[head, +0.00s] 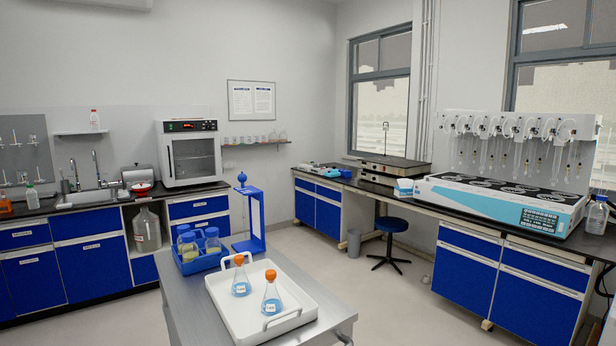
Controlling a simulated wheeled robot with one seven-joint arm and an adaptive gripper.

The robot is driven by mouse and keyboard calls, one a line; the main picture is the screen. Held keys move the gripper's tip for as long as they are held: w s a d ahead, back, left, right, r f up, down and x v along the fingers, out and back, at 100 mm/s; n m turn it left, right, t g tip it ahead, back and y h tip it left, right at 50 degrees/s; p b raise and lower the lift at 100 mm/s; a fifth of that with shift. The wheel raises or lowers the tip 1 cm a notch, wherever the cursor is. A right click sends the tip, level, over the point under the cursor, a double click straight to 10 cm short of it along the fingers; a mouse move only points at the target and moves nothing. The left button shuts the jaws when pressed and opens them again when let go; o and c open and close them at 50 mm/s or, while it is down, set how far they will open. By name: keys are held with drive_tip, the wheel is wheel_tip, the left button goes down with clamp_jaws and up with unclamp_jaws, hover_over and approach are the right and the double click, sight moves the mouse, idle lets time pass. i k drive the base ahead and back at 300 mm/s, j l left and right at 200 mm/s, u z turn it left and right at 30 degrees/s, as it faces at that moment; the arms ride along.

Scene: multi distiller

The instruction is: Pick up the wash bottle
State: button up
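My gripper is not in view. No bottle shows clearly as the wash bottle at this size. A small white bottle with a red top (94,120) stands on the wall shelf above the sink at the left. A pale bottle with a green top (32,198) stands on the left bench beside the sink. A small orange-topped bottle (5,205) is partly cut off at the left edge. A clear bottle with a blue cap (597,216) stands at the right end of the right bench.
A steel table (185,305) stands close in front, bearing a white tray (222,305) with two orange-capped flasks, a blue bottle rack (197,265) and a blue stand (254,220). A stool (391,226) stands by the right bench (470,215). Open floor lies between the table and benches.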

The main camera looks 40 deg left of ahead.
sight(32, 194)
drive_tip(key=j+u, duration=0.35)
drive_tip(key=i+j+u, duration=0.15)
drive_tip(key=j+u, duration=0.2)
drive_tip(key=i+j+u, duration=0.15)
drive_tip(key=j+u, duration=0.25)
drive_tip(key=i+j+u, duration=0.25)
drive_tip(key=j+u, duration=0.15)
drive_tip(key=i+j+u, duration=0.55)
drive_tip(key=u, duration=0.25)
drive_tip(key=i+u, duration=0.4)
drive_tip(key=i, duration=1.4)
drive_tip(key=i+j+u, duration=0.15)
drive_tip(key=i, duration=1.25)
drive_tip(key=i+l, duration=0.15)
drive_tip(key=i, duration=1.2)
drive_tip(key=j+u, duration=0.05)
drive_tip(key=j, duration=0.05)
